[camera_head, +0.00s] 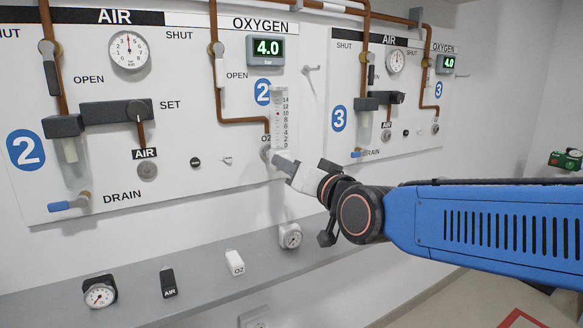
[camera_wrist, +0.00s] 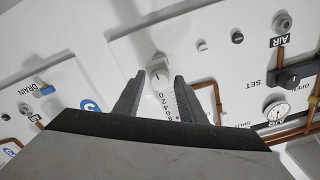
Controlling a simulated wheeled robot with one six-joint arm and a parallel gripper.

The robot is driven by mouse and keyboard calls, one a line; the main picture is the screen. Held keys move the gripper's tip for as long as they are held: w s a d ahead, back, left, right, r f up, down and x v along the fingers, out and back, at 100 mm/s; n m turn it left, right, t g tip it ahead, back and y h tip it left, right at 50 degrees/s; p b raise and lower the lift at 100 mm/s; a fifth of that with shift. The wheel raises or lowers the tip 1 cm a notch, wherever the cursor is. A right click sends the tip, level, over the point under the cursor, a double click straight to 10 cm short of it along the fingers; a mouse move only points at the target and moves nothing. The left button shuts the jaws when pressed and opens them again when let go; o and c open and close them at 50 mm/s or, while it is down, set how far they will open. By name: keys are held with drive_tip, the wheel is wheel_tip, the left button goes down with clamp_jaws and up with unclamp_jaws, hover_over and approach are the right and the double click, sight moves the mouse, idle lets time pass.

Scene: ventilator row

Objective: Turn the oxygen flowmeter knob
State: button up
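The oxygen flowmeter (camera_head: 280,112) is a clear upright tube with a printed scale on panel 2, under the OXYGEN label. Its pale round knob (camera_wrist: 158,66) shows in the wrist view, between the tips of my two dark fingers. My gripper (camera_wrist: 160,76) is open, with a gap on each side of the knob. I cannot tell how deep the knob sits between the fingers. In the head view my gripper (camera_head: 277,159) is at the foot of the flowmeter and partly hides the knob.
Copper pipes (camera_head: 216,100) run down the panel close to the flowmeter. An AIR regulator (camera_head: 117,112) and a blue drain lever (camera_head: 66,205) are to the left. A grey rail (camera_head: 200,283) below carries gauges and labelled tags. Panel 3 (camera_head: 340,118) stands to the right.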

idle(0.3)
drive_tip(key=v, duration=1.7)
drive_tip(key=shift+s, duration=0.2)
drive_tip(key=s+d+f+n+g+h, duration=0.1)
drive_tip(key=d+f+g+h, duration=0.15)
drive_tip(key=d+f, duration=0.45)
drive_tip(key=s+d+f+n+g+h, duration=0.1)
drive_tip(key=d+f+g+h, duration=0.15)
drive_tip(key=f, duration=0.85)
drive_tip(key=s+d+f+m+g+h, duration=0.1)
drive_tip(key=s+d+f+g+h, duration=0.1)
drive_tip(key=s+d+f, duration=0.2)
drive_tip(key=s+d+f+m+g+h, duration=0.1)
drive_tip(key=s+d+f+g+h, duration=0.1)
drive_tip(key=d, duration=0.7)
wheel_tip(320, 180, down, 4)
drive_tip(key=shift+s+r+m+g+h, duration=0.15)
drive_tip(key=shift+s+m+g+h, duration=0.2)
drive_tip(key=shift+s+g, duration=0.5)
